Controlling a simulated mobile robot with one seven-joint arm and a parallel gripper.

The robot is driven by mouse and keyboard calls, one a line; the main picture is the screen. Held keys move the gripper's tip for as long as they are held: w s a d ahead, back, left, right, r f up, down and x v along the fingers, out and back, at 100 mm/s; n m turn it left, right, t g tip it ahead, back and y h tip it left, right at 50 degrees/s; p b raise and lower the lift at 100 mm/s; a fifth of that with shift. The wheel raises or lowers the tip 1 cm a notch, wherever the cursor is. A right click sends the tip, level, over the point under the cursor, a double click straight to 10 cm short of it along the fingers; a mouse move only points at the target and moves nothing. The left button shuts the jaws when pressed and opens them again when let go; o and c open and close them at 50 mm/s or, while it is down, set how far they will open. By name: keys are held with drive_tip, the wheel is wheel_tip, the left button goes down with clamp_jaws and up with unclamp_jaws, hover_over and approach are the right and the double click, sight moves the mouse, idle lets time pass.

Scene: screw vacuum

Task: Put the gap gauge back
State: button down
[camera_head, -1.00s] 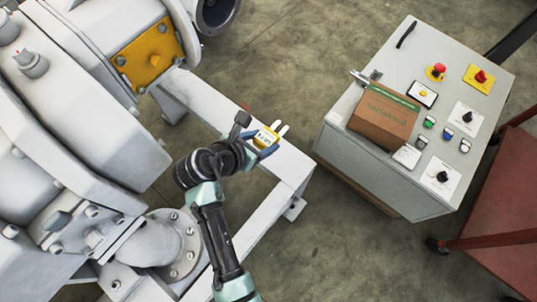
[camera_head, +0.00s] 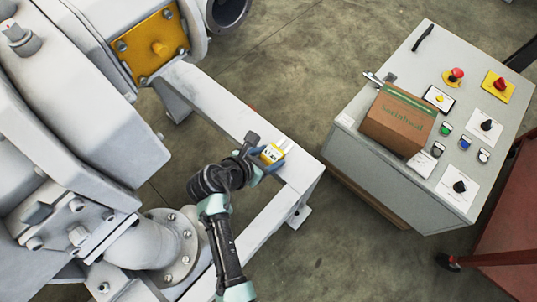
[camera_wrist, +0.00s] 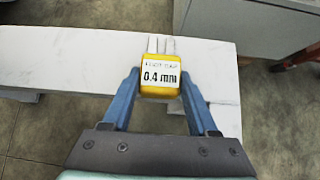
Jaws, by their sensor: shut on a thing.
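The gap gauge (camera_wrist: 161,78) is a small yellow block with a white label reading 0.4 mm and pale prongs at its far end. My gripper (camera_wrist: 161,92) is shut on it, with a blue finger on each side of the yellow body. In the head view the gauge (camera_head: 271,154) shows in my gripper (camera_head: 266,158), over the white beam of the machine frame (camera_head: 300,166). I cannot tell whether the gauge touches the beam or hangs just above it.
A grey control cabinet (camera_head: 350,150) stands to the right, with a brown cardboard box (camera_head: 398,122), buttons and knobs on its top. The large pale machine (camera_head: 70,130) with a yellow plate (camera_head: 150,46) fills the left. Bare floor lies between beam and cabinet.

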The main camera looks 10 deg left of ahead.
drive_tip(key=shift+c, duration=0.9)
unclamp_jaws()
drive_tip(key=p+v, duration=0.5)
drive_tip(key=v, duration=0.7)
